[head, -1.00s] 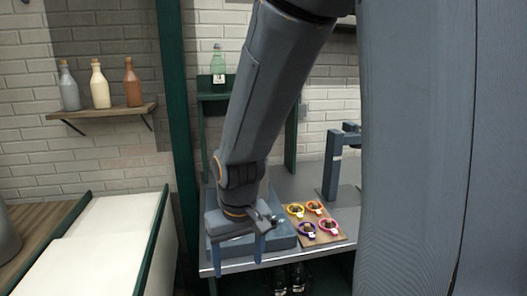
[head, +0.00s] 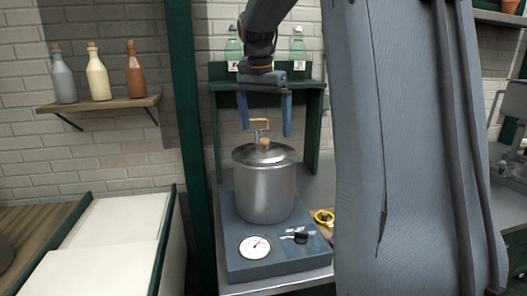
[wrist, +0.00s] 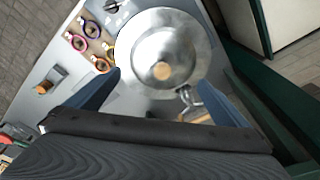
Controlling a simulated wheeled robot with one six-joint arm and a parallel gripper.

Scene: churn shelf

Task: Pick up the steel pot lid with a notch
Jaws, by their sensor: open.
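The steel lid (head: 265,153) lies on top of a steel pot (head: 264,192) and has a round wooden knob (head: 265,143). In the wrist view the lid (wrist: 150,40) is seen from above, with its knob (wrist: 161,71) near the line between my fingertips. I cannot make out a notch in its rim. My gripper (head: 264,122) is open and empty, with its fingers pointing down above the lid. In the wrist view my gripper (wrist: 161,80) has one finger on each side of the knob, apart from it.
The pot stands on a blue-grey scale (head: 285,262) with a white dial. A tap with a wooden handle (head: 259,121) is close behind the knob. Green bottles (head: 297,52) stand on a green shelf behind. Coloured rings (wrist: 78,42) lie on a board beside the scale.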

